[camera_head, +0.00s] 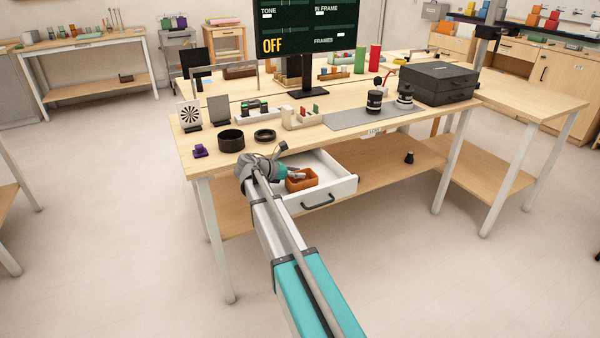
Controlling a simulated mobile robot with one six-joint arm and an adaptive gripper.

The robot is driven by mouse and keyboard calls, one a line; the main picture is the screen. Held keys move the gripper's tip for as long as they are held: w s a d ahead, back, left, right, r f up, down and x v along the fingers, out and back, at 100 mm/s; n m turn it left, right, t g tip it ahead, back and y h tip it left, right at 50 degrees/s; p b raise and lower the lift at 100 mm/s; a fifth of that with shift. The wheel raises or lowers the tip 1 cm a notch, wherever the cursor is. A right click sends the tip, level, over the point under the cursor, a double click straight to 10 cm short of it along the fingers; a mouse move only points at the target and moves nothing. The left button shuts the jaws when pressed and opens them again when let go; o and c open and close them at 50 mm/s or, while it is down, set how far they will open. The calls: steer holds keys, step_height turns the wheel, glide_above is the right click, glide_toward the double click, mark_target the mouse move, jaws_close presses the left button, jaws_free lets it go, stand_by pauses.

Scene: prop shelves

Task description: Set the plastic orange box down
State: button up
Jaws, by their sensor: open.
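The orange plastic box (301,184) sits inside the open white drawer (343,188) under the front edge of the wooden table. The jaws are open. The fingertips are small here, and I cannot tell whether they touch the box. My wrist hides the drawer's left part, and the box's underside is hidden.
The table (205,165) above carries a black ring (231,140), a purple piece (200,151), camera lenses (374,102), a black case (438,82) and a monitor (305,30). A lower shelf (395,160) runs beneath. The drawer's right side looks bare.

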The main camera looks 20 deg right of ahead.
steer(key=shift+r, duration=0.1)
steer(key=shift+r, duration=0.15)
steer(key=shift+a+r+p, duration=0.1)
steer(key=shift+a+p, duration=0.25)
steer(key=shift+p, duration=0.05)
steer(key=p+v, duration=0.4)
steer(key=v, duration=0.7)
steer(key=shift+a, duration=0.15)
stand_by(0.9)
